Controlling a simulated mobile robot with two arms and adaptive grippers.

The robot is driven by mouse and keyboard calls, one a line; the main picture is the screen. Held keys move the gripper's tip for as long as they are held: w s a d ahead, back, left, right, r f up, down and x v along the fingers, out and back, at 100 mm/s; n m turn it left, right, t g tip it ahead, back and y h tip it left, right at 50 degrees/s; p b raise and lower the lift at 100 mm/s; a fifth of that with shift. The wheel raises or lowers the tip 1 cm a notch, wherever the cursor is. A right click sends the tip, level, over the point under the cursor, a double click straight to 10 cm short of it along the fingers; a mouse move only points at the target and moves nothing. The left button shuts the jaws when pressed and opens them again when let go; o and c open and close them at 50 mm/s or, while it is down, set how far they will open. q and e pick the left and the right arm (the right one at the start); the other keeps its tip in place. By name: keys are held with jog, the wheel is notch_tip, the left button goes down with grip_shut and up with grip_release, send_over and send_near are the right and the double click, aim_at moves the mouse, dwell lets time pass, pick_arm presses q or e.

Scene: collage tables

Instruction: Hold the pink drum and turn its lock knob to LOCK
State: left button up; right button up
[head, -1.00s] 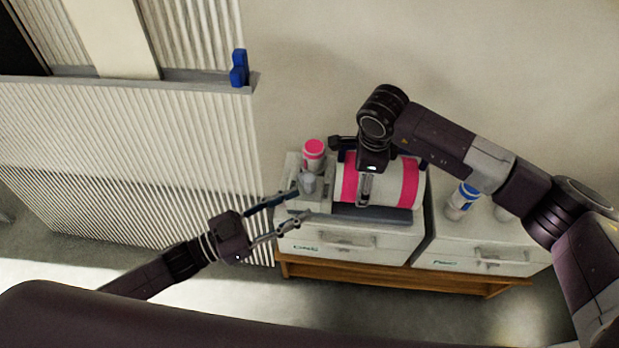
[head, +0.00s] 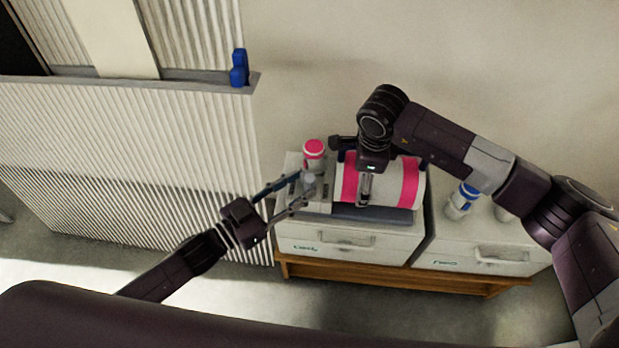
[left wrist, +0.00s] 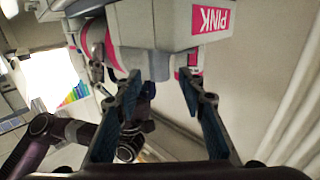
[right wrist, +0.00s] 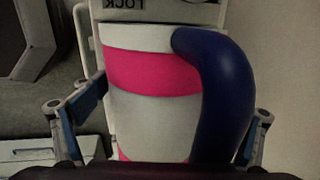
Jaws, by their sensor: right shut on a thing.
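The pink drum (head: 412,185), white with pink bands, lies on a grey cradle on the left drawer unit. My right gripper (head: 366,198) is shut on it from above. In the right wrist view, its fingers flank the drum (right wrist: 150,115) and its dark blue handle (right wrist: 218,90); part of a LOCK label (right wrist: 125,4) shows beyond. My left gripper (head: 300,191) is open at the drum's left end. The grey lock knob (head: 309,184) is at its fingertips. In the left wrist view, the open fingers (left wrist: 160,80) straddle the knob's end (left wrist: 158,66); contact is unclear.
A pink-banded white container (head: 314,158) stands just behind the knob. A blue-banded container (head: 461,201) stands on the right drawer unit (head: 480,250). The units rest on a wooden bench (head: 350,277). A corrugated panel (head: 130,150) stands at the left.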

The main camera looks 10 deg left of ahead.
aim_at(305, 183)
pick_arm(q)
jog(key=shift+x, duration=1.85)
jog(key=shift+c, duration=0.7)
grip_shut()
